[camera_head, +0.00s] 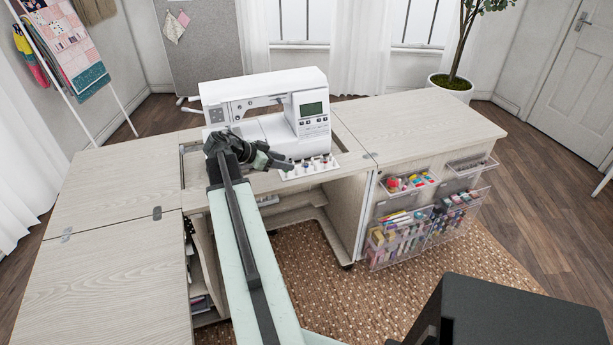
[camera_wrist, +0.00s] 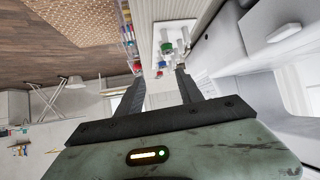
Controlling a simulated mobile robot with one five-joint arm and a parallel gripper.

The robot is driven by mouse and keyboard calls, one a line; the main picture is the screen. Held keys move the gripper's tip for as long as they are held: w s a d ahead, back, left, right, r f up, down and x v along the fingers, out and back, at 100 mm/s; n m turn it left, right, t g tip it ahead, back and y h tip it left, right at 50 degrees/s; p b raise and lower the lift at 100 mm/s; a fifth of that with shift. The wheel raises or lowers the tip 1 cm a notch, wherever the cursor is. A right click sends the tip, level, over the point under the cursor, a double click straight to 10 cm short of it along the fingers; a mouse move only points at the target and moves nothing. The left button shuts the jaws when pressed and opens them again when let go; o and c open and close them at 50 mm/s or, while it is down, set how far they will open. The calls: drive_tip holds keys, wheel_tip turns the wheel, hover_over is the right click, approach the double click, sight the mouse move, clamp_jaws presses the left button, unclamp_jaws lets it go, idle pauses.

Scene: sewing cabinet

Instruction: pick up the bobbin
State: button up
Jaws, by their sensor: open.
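A white tray (camera_head: 312,172) with several small spool-like pieces on it sits at the cabinet's front edge, before the sewing machine. I cannot tell which piece is the bobbin. In the wrist view the tray (camera_wrist: 157,32) lies beyond my fingertips, with a green-topped piece (camera_wrist: 166,47) and a red-topped piece among pale ones. My gripper (camera_head: 288,163) is just left of the tray in the head view. It also shows in the wrist view (camera_wrist: 160,75), with its two fingers apart and nothing seen held between them.
The white sewing machine (camera_head: 262,105) stands close behind my gripper. Clear bins (camera_head: 415,225) of sewing supplies hang on the cabinet front at right. The left cabinet top (camera_head: 110,190) and right top (camera_head: 420,130) are bare.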

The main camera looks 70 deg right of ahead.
sight(305, 164)
drive_tip(key=shift+s+d, duration=0.25)
drive_tip(key=shift+s, duration=0.05)
drive_tip(key=shift+b+x, duration=0.7)
drive_tip(key=shift+x, duration=0.5)
drive_tip(key=b+x, duration=0.1)
drive_tip(key=x, duration=0.1)
drive_tip(key=b+x, duration=0.1)
drive_tip(key=x, duration=0.2)
drive_tip(key=shift+w+d+b, duration=0.1)
drive_tip(key=shift+d+b, duration=0.25)
drive_tip(key=shift+r, duration=0.15)
clamp_jaws()
